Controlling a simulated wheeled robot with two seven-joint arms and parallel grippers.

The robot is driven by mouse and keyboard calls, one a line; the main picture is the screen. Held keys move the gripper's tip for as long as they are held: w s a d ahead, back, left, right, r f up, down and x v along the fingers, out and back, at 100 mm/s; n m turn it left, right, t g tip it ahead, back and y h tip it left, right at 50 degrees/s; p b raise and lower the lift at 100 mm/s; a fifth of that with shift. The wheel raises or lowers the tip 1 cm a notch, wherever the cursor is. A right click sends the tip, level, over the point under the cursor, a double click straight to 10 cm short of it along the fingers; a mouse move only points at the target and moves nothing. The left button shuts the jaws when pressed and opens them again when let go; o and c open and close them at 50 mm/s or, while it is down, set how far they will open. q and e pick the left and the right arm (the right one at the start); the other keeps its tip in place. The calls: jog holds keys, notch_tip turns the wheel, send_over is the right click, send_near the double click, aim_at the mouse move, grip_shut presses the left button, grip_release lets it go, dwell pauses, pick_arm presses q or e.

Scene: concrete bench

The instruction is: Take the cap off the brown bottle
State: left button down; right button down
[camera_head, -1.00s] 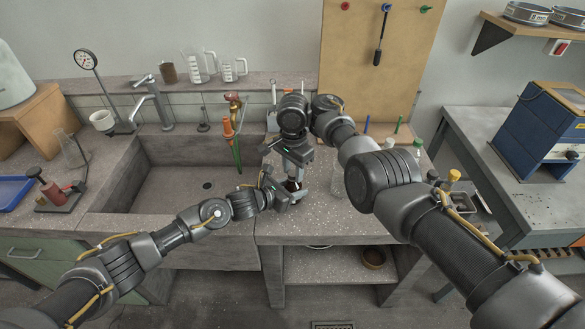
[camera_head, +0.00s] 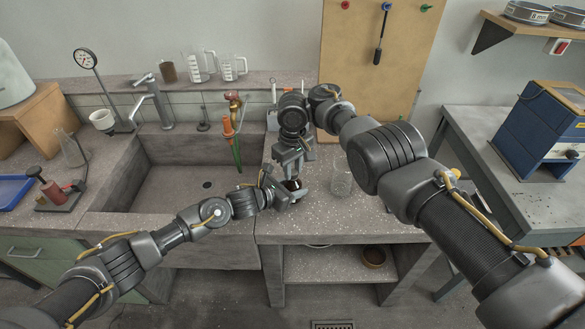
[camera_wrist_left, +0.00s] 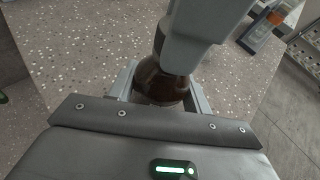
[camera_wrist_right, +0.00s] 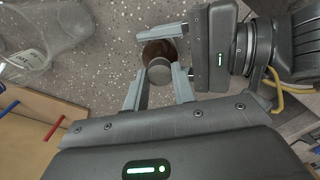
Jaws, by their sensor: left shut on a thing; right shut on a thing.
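The brown bottle (camera_head: 294,185) stands on the bench just right of the sink, mostly hidden by my grippers. My left gripper (camera_head: 285,190) is shut around its body from the left; in the left wrist view the brown glass (camera_wrist_left: 160,84) sits between the fingers. My right gripper (camera_head: 292,168) is above the bottle, pointing down. In the right wrist view its fingers (camera_wrist_right: 158,86) are shut on the grey round cap (camera_wrist_right: 159,71), which appears over the brown glass (camera_wrist_right: 155,48). I cannot tell whether the cap still touches the bottle's neck.
A clear glass beaker (camera_head: 341,183) stands on the bench just right of the bottle. The bench front is clear.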

jog(key=n, duration=1.2)
jog(key=shift+r, duration=0.1)
jog(key=n, duration=0.7)
jog(key=shift+n, duration=0.4)
jog(key=n, duration=0.6)
jog(key=shift+r, duration=0.2)
jog(key=shift+r, duration=0.9)
